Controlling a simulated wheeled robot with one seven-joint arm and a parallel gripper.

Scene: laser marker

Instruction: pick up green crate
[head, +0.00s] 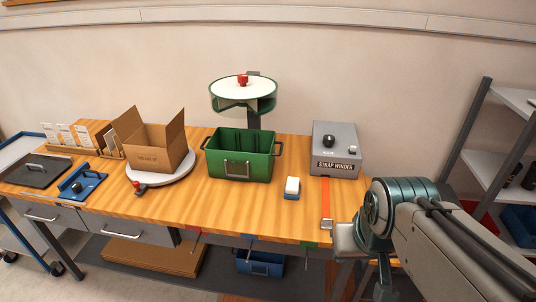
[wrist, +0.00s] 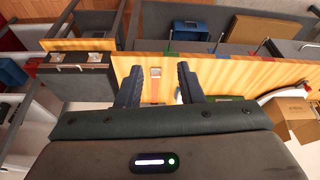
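The green crate (head: 240,158) stands upright on the wooden workbench, a little right of its middle in the head view. It is open at the top, with a dark handle at each end and a label plate on its front. In the wrist view, a small green patch (wrist: 228,98) behind my gripper's body may be the crate; most of it is hidden. My gripper (wrist: 160,69) is open and empty, its two dark fingers apart over the bench's front edge. In the head view my arm is at the right, well apart from the crate, and its fingers cannot be made out.
A strap winder (head: 336,150) with an orange strap stands right of the crate, and a small white-and-blue block (head: 292,188) lies in front. A cardboard box (head: 152,142) sits on a round white plate to the left. A round-topped stand (head: 243,95) rises behind the crate.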

